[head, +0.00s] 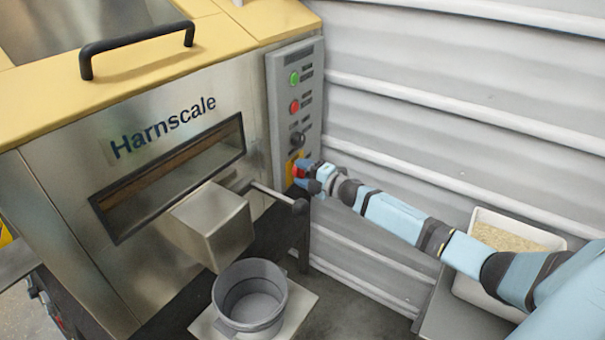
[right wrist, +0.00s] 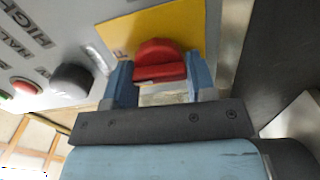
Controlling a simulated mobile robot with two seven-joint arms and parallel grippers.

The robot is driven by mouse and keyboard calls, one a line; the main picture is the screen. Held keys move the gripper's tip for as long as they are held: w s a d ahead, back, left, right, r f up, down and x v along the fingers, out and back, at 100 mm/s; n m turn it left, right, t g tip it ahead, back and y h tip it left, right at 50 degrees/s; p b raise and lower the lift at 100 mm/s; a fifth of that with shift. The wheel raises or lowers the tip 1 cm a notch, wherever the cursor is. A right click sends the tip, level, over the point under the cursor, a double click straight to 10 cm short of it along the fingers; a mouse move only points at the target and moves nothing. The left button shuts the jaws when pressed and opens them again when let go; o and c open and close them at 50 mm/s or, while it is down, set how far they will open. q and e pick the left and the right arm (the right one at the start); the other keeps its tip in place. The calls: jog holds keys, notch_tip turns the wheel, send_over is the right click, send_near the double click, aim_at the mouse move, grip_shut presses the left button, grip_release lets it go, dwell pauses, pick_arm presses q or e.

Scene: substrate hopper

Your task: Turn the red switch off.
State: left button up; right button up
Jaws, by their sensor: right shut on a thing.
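The red switch (right wrist: 158,62) is a rotary knob on a yellow plate (right wrist: 118,32), low on the grey control panel (head: 284,128) of the hopper machine. In the head view the switch (head: 298,170) is partly covered by my right gripper (head: 308,177). In the right wrist view my right gripper (right wrist: 158,80) has its two blue fingers on either side of the knob, shut on it. My left gripper is in neither view.
Above the switch are a black knob (head: 297,139), a red button (head: 294,106) and a green button (head: 294,77). A lever (head: 275,196) sticks out just below. A grey bucket (head: 250,312) stands under the chute (head: 212,225). A white bin (head: 483,292) sits at right.

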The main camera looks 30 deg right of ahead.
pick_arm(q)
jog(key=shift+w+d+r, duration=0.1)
pick_arm(e)
jog(key=shift+n, duration=0.6)
jog(key=o, duration=0.9)
pick_arm(q)
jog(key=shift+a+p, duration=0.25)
jog(key=shift+p, duration=0.6)
pick_arm(e)
jog(key=v, duration=1.4)
